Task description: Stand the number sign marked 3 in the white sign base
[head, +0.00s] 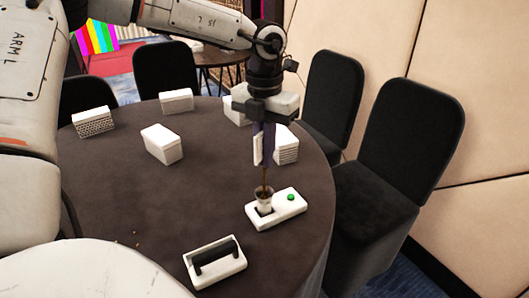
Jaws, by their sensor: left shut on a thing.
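My left gripper (264,150) hangs fingers down over the right part of the round dark table. It is shut on a thin upright thing, apparently the number sign; a narrow brown stem (264,182) shows below the fingers. No number can be read on it. The stem runs down to a small pale cup-like part (264,195) at the left end of the white sign base (290,209). This base has a dark opening and a green dot. I cannot tell whether the stem's foot is inside the opening or just above it. My right gripper is not in view.
A white tray (238,267) with a black bar stands near the front. White boxes stand at the back left (93,121), back (176,100) and middle (163,146); another (287,150) is behind my gripper. Black chairs (405,140) ring the table.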

